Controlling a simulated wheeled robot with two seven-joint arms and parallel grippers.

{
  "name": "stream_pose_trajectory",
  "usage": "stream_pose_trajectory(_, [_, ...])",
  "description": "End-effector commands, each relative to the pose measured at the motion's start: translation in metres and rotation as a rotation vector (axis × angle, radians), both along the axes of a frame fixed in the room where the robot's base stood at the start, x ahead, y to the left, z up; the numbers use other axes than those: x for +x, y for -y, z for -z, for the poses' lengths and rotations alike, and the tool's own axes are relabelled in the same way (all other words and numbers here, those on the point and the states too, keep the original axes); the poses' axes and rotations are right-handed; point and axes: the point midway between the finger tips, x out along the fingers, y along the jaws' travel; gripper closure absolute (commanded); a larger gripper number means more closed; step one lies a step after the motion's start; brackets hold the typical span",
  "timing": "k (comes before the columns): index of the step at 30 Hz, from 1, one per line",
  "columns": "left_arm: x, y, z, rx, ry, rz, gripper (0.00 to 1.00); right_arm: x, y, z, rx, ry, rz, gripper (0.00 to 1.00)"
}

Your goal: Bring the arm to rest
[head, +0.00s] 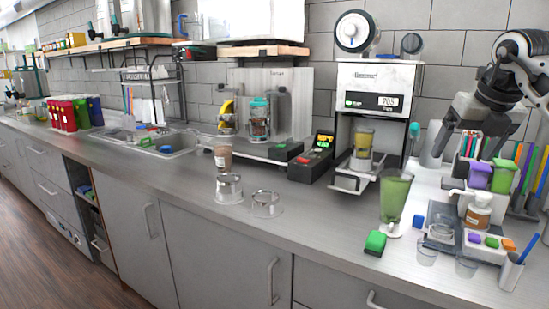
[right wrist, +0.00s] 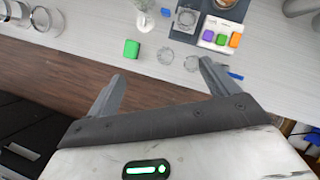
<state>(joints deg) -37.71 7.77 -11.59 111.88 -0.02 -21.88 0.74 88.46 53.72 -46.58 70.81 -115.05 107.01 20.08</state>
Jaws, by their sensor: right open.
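My right gripper (head: 467,152) hangs at the right side of the head view, above the counter's right end. In the right wrist view the same gripper (right wrist: 162,72) has its two fingers spread wide with nothing between them. My right arm reaches in from the upper right. My left gripper is not in view. The white cup sealer (head: 375,78) stands against the wall left of the right gripper. A yellow-filled cup (head: 362,142) sits in its opening.
Clear cups (head: 229,188) stand mid-counter. The front counter strip between is bare.

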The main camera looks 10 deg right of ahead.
Motion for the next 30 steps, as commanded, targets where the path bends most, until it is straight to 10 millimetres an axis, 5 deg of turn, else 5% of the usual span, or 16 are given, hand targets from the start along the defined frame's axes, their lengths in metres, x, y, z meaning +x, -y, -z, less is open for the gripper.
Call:
stream_pose_trajectory(11, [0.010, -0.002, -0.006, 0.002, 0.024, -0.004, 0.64, 0.036, -0.105, 0.074, 0.213, 0.039, -0.286, 0.13])
stream_pose_trajectory(14, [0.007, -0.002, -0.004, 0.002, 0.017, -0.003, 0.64, 0.040, -0.151, 0.103, 0.335, 0.055, -0.381, 0.13])
stream_pose_trajectory(20, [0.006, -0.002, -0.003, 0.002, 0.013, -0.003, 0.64, 0.017, -0.282, 0.167, 0.826, 0.104, -0.530, 0.13])
stream_pose_trajectory(24, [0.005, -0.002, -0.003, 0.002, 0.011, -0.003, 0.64, -0.015, -0.352, 0.188, 1.300, 0.152, -0.425, 0.13])
stream_pose_trajectory(27, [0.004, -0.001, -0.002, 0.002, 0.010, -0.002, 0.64, -0.030, -0.370, 0.199, 1.610, 0.177, -0.210, 0.13])
stream_pose_trajectory(30, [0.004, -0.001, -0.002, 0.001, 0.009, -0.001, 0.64, -0.040, -0.366, 0.222, 1.859, 0.191, 0.114, 0.13])
